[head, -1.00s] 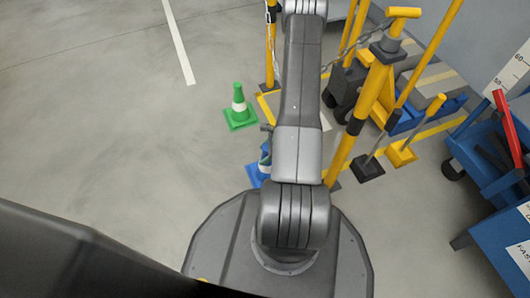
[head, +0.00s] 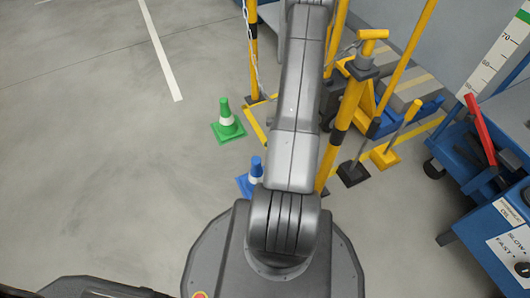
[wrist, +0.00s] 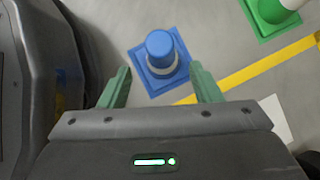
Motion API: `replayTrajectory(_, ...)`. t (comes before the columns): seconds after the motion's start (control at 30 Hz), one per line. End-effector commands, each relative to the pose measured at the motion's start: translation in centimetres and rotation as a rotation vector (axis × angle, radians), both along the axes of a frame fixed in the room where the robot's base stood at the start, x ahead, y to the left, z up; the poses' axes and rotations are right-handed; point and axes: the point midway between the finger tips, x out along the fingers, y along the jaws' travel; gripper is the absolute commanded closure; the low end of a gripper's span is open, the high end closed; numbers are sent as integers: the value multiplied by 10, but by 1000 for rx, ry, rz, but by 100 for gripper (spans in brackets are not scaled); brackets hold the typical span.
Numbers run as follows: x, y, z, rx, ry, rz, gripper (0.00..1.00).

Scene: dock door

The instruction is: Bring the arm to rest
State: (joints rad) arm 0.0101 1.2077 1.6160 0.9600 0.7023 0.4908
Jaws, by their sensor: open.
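My gripper shows in the wrist view (wrist: 160,88), with its two green fingers spread apart and nothing between them. A blue cone (wrist: 160,48) with a white band stands upright on the floor beyond the fingertips, apart from them. In the head view my arm stretches away from my base toward the top of the picture, and the gripper itself is not seen there. The blue cone (head: 254,175) stands just left of my arm there, partly hidden behind it.
A green cone (head: 227,122) stands left of my arm. Yellow posts (head: 349,105) with chain stand close on the right. A blue cart (head: 490,215) with a red lever is at the far right. The floor on the left is clear.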

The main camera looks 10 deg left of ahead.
Motion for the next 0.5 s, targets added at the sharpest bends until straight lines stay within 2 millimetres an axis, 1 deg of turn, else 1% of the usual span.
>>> replayTrajectory(0.33,0,-1,1,0,1,1,42)
replayTrajectory(0.43,0,1,-3,0,1,1,42)
replayTrajectory(0.5,-1,4,-9,0,2,1,42)
